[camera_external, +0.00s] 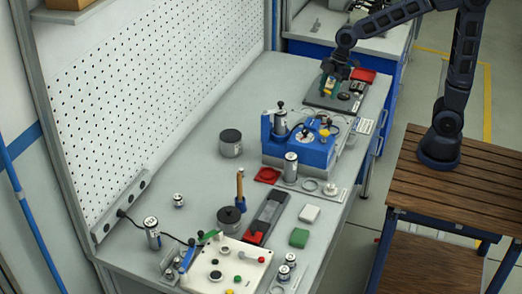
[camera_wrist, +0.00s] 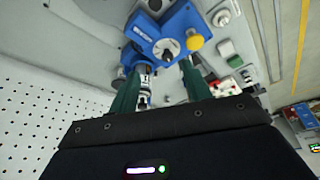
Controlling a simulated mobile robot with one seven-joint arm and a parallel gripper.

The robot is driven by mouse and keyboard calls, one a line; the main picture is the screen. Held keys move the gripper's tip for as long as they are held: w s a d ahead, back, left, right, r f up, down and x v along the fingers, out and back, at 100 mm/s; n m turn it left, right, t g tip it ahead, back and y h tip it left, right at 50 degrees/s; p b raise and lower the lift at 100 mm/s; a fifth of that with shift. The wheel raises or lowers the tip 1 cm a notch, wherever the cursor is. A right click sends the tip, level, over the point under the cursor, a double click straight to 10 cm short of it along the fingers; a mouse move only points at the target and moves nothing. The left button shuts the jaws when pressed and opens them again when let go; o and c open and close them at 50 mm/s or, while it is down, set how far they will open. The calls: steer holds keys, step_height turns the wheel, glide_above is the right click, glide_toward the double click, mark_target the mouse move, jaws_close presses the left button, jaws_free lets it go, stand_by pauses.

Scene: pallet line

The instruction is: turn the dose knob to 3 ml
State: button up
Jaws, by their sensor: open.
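A blue unit (camera_external: 297,152) stands on the workbench in the external view, with a dark knob on a pale dial (camera_external: 324,131) and a yellow part beside it. In the wrist view a blue unit (camera_wrist: 140,32) carries a dark-centred round knob (camera_wrist: 167,50) beside a yellow knob (camera_wrist: 194,42). I take this round knob for the dose knob; its scale is too small to read. My gripper (camera_external: 333,82) is over the dark panel at the bench's far end. In the wrist view its green fingers (camera_wrist: 163,70) are apart, with the round knob beyond their tips.
A pegboard (camera_external: 150,90) borders the bench on the left. A dark panel (camera_external: 318,96) with small parts lies below my gripper. A dark canister (camera_external: 231,143), a metal cylinder (camera_external: 291,167) and a red tray (camera_external: 267,175) stand near the blue unit. The grey benchtop left of it is mostly clear.

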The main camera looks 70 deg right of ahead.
steer(key=n, duration=0.2)
glide_toward(306, 130)
steer(key=shift+y, duration=0.4)
steer(key=x, duration=0.8)
steer(key=shift+w+d+f, duration=0.15)
steer(key=shift+d+f, duration=0.05)
steer(key=shift+d, duration=0.05)
steer(key=c, duration=1)
